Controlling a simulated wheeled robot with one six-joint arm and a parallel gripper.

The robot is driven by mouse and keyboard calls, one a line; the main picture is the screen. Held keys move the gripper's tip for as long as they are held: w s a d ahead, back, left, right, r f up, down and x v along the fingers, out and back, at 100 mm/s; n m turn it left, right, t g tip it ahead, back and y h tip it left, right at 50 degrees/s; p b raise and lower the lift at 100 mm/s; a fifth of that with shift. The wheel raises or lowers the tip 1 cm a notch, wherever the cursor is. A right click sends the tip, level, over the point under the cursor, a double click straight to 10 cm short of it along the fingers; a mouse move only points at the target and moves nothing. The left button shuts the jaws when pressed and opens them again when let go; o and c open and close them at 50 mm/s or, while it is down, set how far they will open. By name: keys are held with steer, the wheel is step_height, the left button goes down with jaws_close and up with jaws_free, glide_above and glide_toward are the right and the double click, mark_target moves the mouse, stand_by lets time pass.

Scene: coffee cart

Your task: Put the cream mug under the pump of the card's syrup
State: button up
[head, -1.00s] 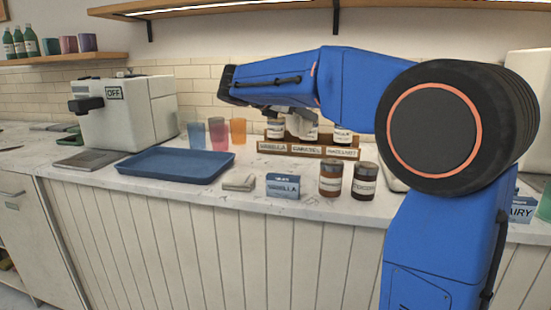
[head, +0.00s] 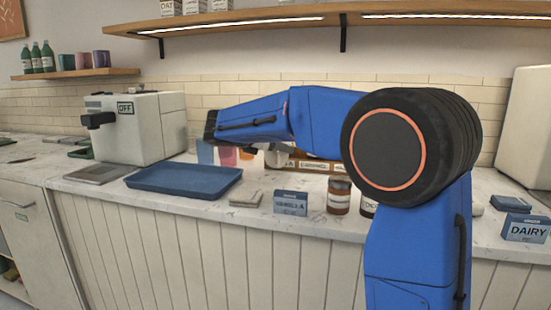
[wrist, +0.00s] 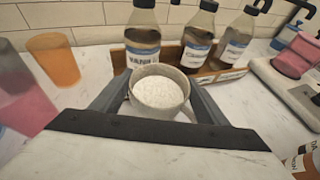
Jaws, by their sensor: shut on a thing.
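The cream mug (wrist: 160,92) is upright between the two dark fingers of my gripper (wrist: 160,88), which is shut on it. Its mouth shows a pale, grainy surface. The bottles stand in a brown wooden rack (wrist: 222,76). A blue card (head: 291,203) reading VANILLA stands on the counter. In the head view my arm hides most of the bottles.
An orange cup (wrist: 54,60) and a pink cup (wrist: 22,108) stand left of the mug. A blue tray (head: 183,181), a folded cloth (head: 246,198) and a brown jar (head: 339,196) are on the counter. A DAIRY card (head: 527,229) is at right.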

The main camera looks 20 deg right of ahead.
mark_target(275, 156)
steer(key=shift+f, duration=1.65)
steer(key=shift+f, duration=0.15)
steer(key=o, duration=1.4)
steer(key=shift+s+a+r, duration=0.1)
steer(key=shift+a+r, duration=0.05)
steer(key=shift+r, duration=0.05)
steer(key=v, duration=1.1)
steer(key=shift+s+a+r, duration=0.15)
steer(key=shift+a, duration=0.15)
